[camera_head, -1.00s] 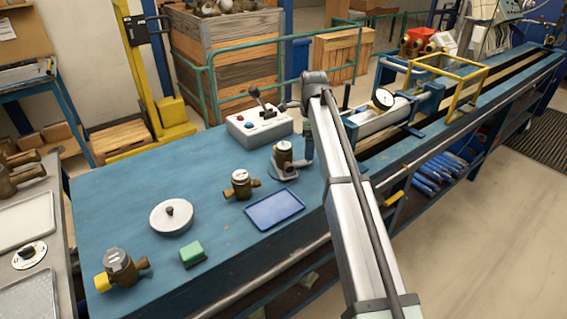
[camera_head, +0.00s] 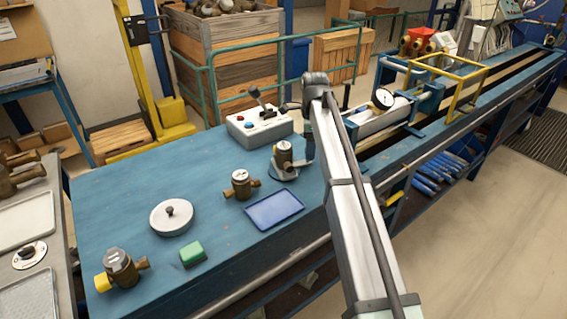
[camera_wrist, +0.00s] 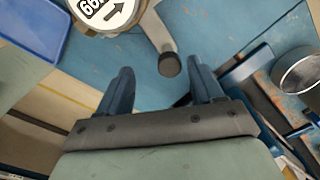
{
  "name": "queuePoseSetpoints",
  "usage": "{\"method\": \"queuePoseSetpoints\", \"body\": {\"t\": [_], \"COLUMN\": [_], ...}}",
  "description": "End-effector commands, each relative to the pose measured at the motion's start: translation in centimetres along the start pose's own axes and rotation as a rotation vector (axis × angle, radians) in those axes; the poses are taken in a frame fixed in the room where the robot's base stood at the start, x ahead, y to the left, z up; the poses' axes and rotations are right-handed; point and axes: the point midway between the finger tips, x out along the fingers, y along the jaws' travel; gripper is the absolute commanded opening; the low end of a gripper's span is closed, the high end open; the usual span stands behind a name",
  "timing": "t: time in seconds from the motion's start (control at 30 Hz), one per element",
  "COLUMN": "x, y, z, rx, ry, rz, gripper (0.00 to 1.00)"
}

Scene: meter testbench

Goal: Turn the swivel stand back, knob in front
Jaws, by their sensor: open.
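The swivel stand (camera_head: 285,171) is a grey base on the blue bench, carrying a brass meter (camera_head: 283,152). In the wrist view the meter's white dial (camera_wrist: 108,10), with digits and an arrow, is cut by the top edge. A grey lever (camera_wrist: 154,32) runs from the stand and ends in a dark round knob (camera_wrist: 169,65). My gripper (camera_wrist: 163,74) is open, with the knob between and slightly beyond its two blue fingertips; no contact shows. In the head view my gripper (camera_head: 308,150) is just right of the stand and partly hides it, and the knob cannot be made out.
A blue tray (camera_head: 274,209) lies in front of the stand, and a second brass meter (camera_head: 241,184) stands to its left. A control box (camera_head: 259,126) with a lever is behind. The bench rig with a pressure gauge (camera_head: 384,97) is to the right.

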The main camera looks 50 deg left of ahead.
Motion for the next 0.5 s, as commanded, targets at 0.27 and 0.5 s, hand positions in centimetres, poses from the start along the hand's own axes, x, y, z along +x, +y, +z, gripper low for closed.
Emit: {"method": "queuePoseSetpoints", "body": {"t": [0.27, 0.5], "x": [0.0, 0.0], "y": [0.5, 1.4], "z": [-0.1, -0.3], "rx": [0.0, 0.0], "ry": [0.0, 0.0], "rz": [0.0, 0.0], "gripper": [0.66, 0.66]}}
